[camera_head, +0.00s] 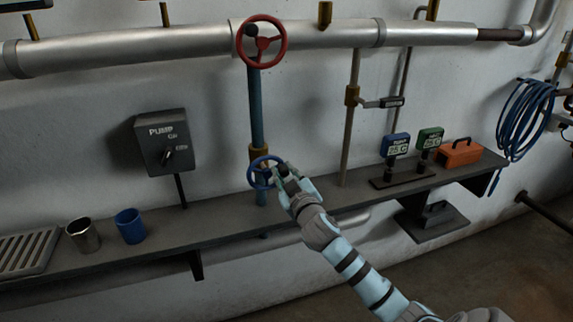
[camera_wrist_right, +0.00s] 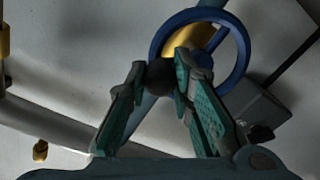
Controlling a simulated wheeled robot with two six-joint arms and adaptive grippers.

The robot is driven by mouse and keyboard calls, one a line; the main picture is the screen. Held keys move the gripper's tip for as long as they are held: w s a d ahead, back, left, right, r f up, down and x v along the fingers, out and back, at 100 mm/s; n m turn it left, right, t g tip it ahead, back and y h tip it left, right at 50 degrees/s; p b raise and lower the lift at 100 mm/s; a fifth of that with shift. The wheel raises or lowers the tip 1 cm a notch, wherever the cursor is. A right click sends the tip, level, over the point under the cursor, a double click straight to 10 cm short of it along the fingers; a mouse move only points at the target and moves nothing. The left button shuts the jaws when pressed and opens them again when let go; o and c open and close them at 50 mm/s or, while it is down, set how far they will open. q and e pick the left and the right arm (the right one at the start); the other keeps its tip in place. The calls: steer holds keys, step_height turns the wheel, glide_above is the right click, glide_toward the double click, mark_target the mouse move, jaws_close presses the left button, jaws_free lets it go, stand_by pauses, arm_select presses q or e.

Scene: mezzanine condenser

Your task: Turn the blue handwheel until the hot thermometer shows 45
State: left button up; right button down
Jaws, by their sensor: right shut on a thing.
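The blue handwheel (camera_head: 254,181) sits on a blue vertical pipe just above the shelf; its ring also shows in the right wrist view (camera_wrist_right: 243,50). My right gripper (camera_head: 281,173) reaches it from the lower right. In the right wrist view the right gripper (camera_wrist_right: 170,75) is shut on the wheel's dark knob (camera_wrist_right: 161,77) at the rim. Two small thermometers stand on the shelf, one with a blue display head (camera_head: 396,144) and one with a green display head (camera_head: 430,138). Their digits are too small to read surely. My left gripper is not in view.
A red handwheel (camera_head: 262,41) is higher on the same pipe. A grey pump switch box (camera_head: 166,143) hangs left. The shelf (camera_head: 190,221) holds a metal cup (camera_head: 83,236), a blue cup (camera_head: 130,226) and an orange toolbox (camera_head: 459,153). A blue hose (camera_head: 526,120) hangs right.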

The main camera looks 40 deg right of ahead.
steer(key=n+p, duration=0.1)
steer(key=a+r+n+p, duration=0.1)
steer(key=n+p, duration=0.1)
steer(key=shift+w+r, duration=0.15)
steer(key=shift+r, duration=0.15)
steer(key=shift+w+a+r+n+p, duration=0.1)
steer(key=shift+a+n+p, duration=0.05)
steer(key=shift+n+p, duration=0.6)
steer(key=shift+w+a+r+n+p, duration=0.15)
steer(key=shift+n+p, duration=0.4)
steer(key=shift+n, duration=0.3)
steer(key=shift+s+f, duration=0.1)
steer(key=shift+f, duration=0.05)
steer(key=c, duration=1.4)
jaws_free()
steer(key=shift+a, duration=0.1)
steer(key=v, duration=1.2)
